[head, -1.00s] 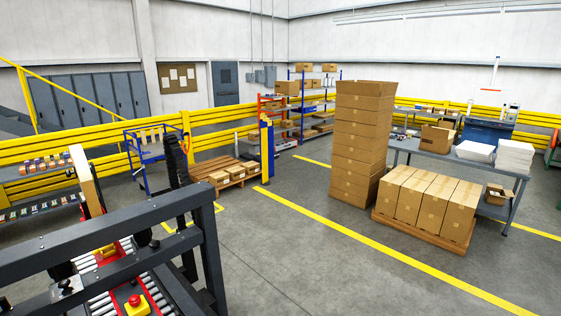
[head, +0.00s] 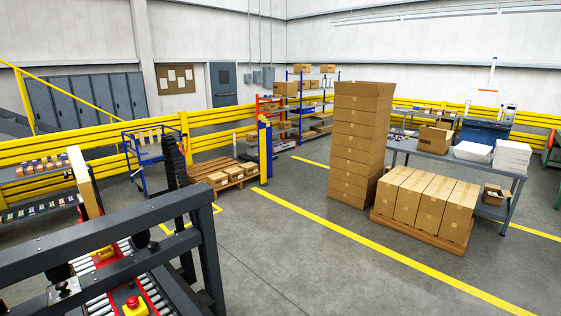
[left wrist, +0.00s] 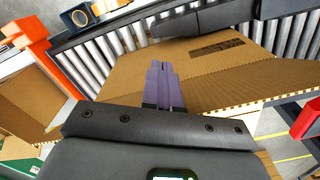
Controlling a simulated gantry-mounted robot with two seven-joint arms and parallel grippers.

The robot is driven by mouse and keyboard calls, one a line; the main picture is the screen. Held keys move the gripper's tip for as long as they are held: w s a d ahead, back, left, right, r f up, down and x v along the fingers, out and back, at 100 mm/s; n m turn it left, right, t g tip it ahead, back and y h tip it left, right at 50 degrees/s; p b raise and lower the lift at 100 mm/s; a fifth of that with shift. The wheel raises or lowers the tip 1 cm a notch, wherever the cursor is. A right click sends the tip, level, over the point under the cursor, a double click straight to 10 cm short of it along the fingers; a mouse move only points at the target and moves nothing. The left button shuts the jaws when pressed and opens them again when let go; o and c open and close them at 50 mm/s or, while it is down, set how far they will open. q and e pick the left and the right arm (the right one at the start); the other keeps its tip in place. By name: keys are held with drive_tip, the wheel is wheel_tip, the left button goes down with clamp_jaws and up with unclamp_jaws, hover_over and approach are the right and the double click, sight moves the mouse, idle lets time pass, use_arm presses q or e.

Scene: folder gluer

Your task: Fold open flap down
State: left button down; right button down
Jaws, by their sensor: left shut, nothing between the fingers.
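A cardboard box (left wrist: 130,68) lies below my left gripper in the left wrist view, with a dark printed patch (left wrist: 216,48) on its far part. A cardboard flap (left wrist: 255,88) with a corrugated near edge spreads to the right. My left gripper (left wrist: 163,66) has purple fingers, shut and empty, over the cardboard; I cannot tell whether they touch it. The near side of the box is hidden behind the gripper body. My right gripper is in neither current view.
Rollers (left wrist: 95,58) and a dark bar (left wrist: 210,18) lie beyond the box. Orange parts (left wrist: 30,32) stand at the left, and another cardboard piece (left wrist: 20,108) is below them. In the head view, a dark machine frame (head: 110,230) fills the lower left; open floor lies to its right.

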idle(0.3)
use_arm(q)
drive_tip(key=w+d, duration=0.5)
drive_tip(key=w, duration=0.1)
drive_tip(key=shift+d+f, duration=0.4)
drive_tip(key=shift+w+d+f, duration=0.1)
drive_tip(key=shift+w+d, duration=0.5)
drive_tip(key=shift+w, duration=0.15)
drive_tip(key=shift+w+d+f, duration=0.15)
drive_tip(key=shift+w+d, duration=0.6)
drive_tip(key=shift+w+d+f, duration=0.1)
drive_tip(key=shift+w+d, duration=0.6)
drive_tip(key=shift+d, duration=0.05)
drive_tip(key=shift+w+f, duration=0.1)
